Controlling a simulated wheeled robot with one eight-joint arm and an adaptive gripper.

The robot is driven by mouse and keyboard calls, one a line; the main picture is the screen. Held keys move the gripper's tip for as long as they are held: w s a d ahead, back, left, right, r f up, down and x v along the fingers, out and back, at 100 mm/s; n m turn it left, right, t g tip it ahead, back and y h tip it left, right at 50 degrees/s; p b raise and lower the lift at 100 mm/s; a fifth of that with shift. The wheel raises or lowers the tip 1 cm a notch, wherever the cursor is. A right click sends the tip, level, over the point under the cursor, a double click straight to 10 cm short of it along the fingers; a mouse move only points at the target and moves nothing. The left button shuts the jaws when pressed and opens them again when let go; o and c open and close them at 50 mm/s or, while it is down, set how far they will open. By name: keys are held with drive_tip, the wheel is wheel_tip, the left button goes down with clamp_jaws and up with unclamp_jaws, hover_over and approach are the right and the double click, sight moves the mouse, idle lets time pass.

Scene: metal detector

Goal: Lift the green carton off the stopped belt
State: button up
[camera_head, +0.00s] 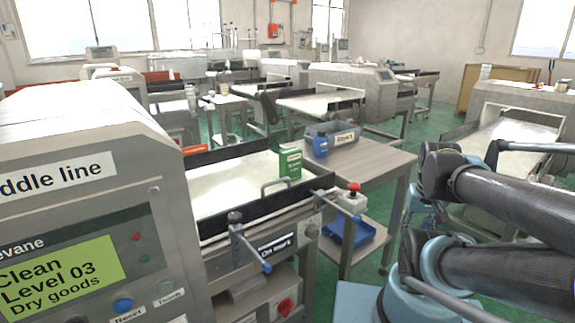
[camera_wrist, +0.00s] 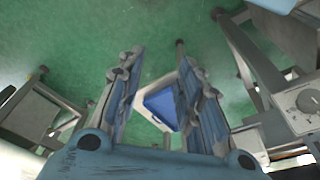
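The green carton (camera_head: 290,163) stands upright on the near right end of the pale belt (camera_head: 232,188), close to the belt's dark side rail, in the head view. The carton does not show in the wrist view. My gripper (camera_wrist: 160,72) is open in the wrist view, its two fingers spread apart over green floor. It appears empty and away from the carton. In the head view only my arm's dark links show at the right; the fingers cannot be made out there.
A red-topped button box (camera_head: 352,199) and a metal detector (camera_head: 75,180) flank the belt.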

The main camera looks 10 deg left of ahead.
drive_tip(key=shift+o, duration=1)
drive_tip(key=shift+w, duration=0.1)
drive_tip(key=o, duration=0.9)
drive_tip(key=shift+s+a+r, duration=0.15)
drive_tip(key=shift+s+r, duration=0.1)
drive_tip(key=shift+r, duration=0.5)
drive_tip(key=shift+o, duration=0.8)
drive_tip(key=w+a+r+n, duration=0.2)
drive_tip(key=w+a+r, duration=0.2)
drive_tip(key=w+r, duration=0.2)
drive_tip(key=shift+r, duration=0.65)
wheel_tip(320, 180, up, 14)
drive_tip(key=n+g, duration=0.2)
drive_tip(key=n, duration=0.6)
hover_over(291, 150)
wheel_tip(291, 150, down, 11)
drive_tip(key=shift+f, duration=0.1)
drive_tip(key=shift+s+f, duration=0.15)
drive_tip(key=shift+f, duration=1.25)
drive_tip(key=shift+s+f, duration=0.15)
drive_tip(key=shift+f, duration=1.25)
